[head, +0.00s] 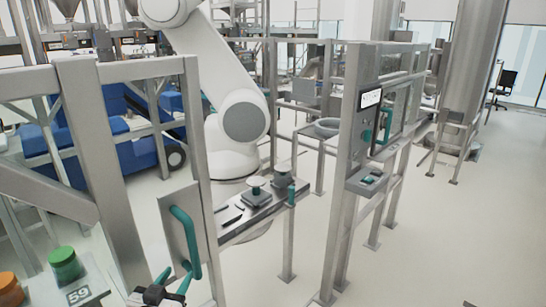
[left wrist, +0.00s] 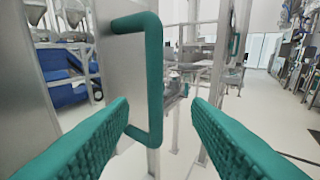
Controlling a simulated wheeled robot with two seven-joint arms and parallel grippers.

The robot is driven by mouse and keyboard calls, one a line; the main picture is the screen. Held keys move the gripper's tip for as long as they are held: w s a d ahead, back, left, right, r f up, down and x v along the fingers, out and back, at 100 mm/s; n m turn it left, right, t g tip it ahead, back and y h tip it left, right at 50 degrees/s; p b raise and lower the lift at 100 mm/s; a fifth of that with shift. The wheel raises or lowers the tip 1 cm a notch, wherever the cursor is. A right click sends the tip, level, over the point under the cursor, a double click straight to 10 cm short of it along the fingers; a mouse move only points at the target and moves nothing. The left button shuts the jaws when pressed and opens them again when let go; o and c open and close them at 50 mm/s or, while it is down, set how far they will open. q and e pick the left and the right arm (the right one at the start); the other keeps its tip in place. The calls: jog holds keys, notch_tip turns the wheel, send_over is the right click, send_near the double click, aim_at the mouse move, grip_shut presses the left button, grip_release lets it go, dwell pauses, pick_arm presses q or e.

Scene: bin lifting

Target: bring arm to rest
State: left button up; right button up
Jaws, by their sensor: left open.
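My left gripper (head: 172,274) is at the bottom of the head view, just below a teal door handle (head: 188,240). Its two teal ribbed fingers are apart, with nothing held between them. In the left wrist view, the handle (left wrist: 155,75) appears between the open fingers, nearer the left one. The handle is fixed to a grey metal door panel (head: 174,222). I cannot tell how far the fingertips are from the handle. My right gripper is in neither view.
A metal frame (head: 82,130) with the panel stands close by. Behind it are a white robot arm (head: 235,110) and a bench (head: 235,225). A post with a control screen (head: 371,98) stands right of centre.

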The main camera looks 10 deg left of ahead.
pick_arm(q)
jog(key=s+d+f+g, duration=0.2)
jog(key=s+f+g, duration=0.3)
jog(key=s, duration=0.4)
jog(key=s+d+f+m+g+y, duration=0.15)
jog(key=s+f+g, duration=0.3)
jog(key=s, duration=0.45)
jog(key=s+d+f+g+h, duration=0.1)
jog(key=s+d+f+g, duration=0.3)
jog(key=s, duration=0.5)
notch_tip(320, 180, down, 29)
jog(key=s+a+g+b, duration=0.1)
jog(key=s+b, duration=0.1)
jog(key=s+a+f+g, duration=0.1)
jog(key=s+a+f, duration=0.2)
jog(key=s+f, duration=1.3)
jog(key=shift+y+b, duration=0.35)
jog(key=shift+b, duration=0.05)
jog(key=shift+g, duration=0.25)
jog(key=shift+c, duration=0.8)
